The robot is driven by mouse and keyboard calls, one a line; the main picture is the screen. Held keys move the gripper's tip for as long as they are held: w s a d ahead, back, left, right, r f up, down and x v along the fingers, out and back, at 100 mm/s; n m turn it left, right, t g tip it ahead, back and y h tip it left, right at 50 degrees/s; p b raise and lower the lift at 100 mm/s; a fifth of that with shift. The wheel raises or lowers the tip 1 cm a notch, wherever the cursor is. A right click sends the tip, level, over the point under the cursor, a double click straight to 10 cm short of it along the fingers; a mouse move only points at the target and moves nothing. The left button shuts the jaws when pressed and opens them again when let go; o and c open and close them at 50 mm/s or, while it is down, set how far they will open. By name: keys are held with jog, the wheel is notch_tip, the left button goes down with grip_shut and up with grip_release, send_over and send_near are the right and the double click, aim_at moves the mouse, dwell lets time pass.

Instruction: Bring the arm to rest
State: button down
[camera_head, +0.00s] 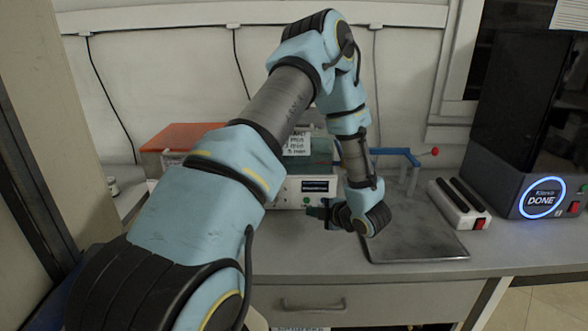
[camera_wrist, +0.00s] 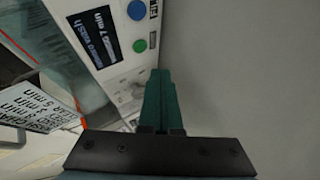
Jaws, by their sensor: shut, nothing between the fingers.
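My arm reaches from the lower left up to a high bend and down to the bench. My gripper (camera_head: 313,212) is at the arm's lower end, in front of the white device with a small screen. In the wrist view my gripper (camera_wrist: 158,80) shows as green fingers closed together, with nothing between them. The fingertips are near the lower part of the device's front panel (camera_wrist: 112,45), which has a dark screen, a blue button and a green button. I cannot tell whether they touch it.
A grey metal plate (camera_head: 415,235) lies right of my gripper, with a blue-handled tool (camera_head: 395,152) behind it. A white power strip (camera_head: 458,206) and a dark machine (camera_head: 520,120) reading DONE stand at the right. An orange-topped box (camera_head: 180,137) is at the left. The bench front (camera_head: 310,262) is clear.

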jog(key=w+r+m+h, duration=0.1)
jog(key=r+m, duration=0.1)
jog(key=w+r+m+h, duration=0.1)
jog(key=r+m+h, duration=0.1)
jog(key=w+r+m+h, duration=0.1)
jog(key=r+m+h, duration=0.1)
jog(key=shift+w+r+g, duration=0.1)
jog(key=shift+w+g, duration=0.15)
jog(key=shift+g, duration=0.05)
jog(key=s+a+r+m+g, duration=0.4)
jog(key=s+a+m, duration=0.3)
jog(key=s, duration=0.3)
jog(key=s+a+r+m+g+h, duration=0.1)
jog(key=s+a+r+m+g, duration=0.3)
jog(key=s+a+m, duration=0.4)
jog(key=s+a+r, duration=0.1)
jog(key=s, duration=0.2)
jog(key=shift+m+h, duration=0.3)
